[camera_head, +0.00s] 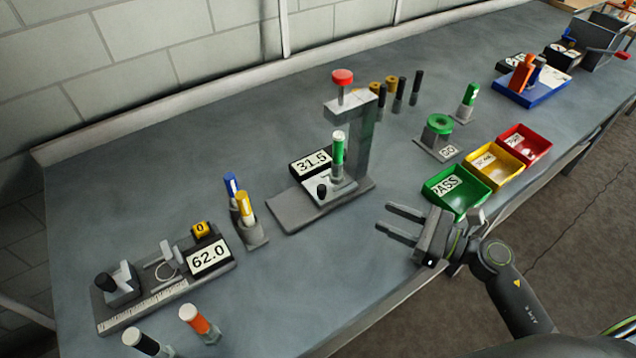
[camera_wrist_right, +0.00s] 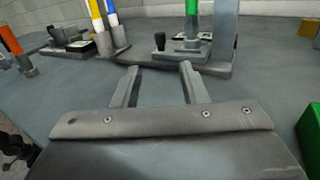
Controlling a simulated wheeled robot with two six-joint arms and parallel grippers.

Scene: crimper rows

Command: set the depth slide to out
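A press stand (camera_head: 363,140) with a red button on top stands mid-table. On its grey base, a pale slide plate (camera_head: 341,190) carries a small black knob (camera_head: 322,191) at its front left, and a green cylinder with a white top (camera_head: 338,152) stands upright on it. I take this plate to be the depth slide; no label shows its setting. My right gripper (camera_head: 385,217) is open and empty, to the right of the base and apart from it. In the right wrist view, the black knob (camera_wrist_right: 159,41) shows beyond and between the open fingertips (camera_wrist_right: 160,68). My left gripper is out of view.
A display reading 31.5 (camera_head: 312,163) sits beside the slide. A ruler fixture (camera_head: 150,303) with another black knob and a 62.0 display is at left. Blue and yellow cylinders stand between. Green (camera_head: 452,203), yellow and red bins line the right edge. Table before the press is clear.

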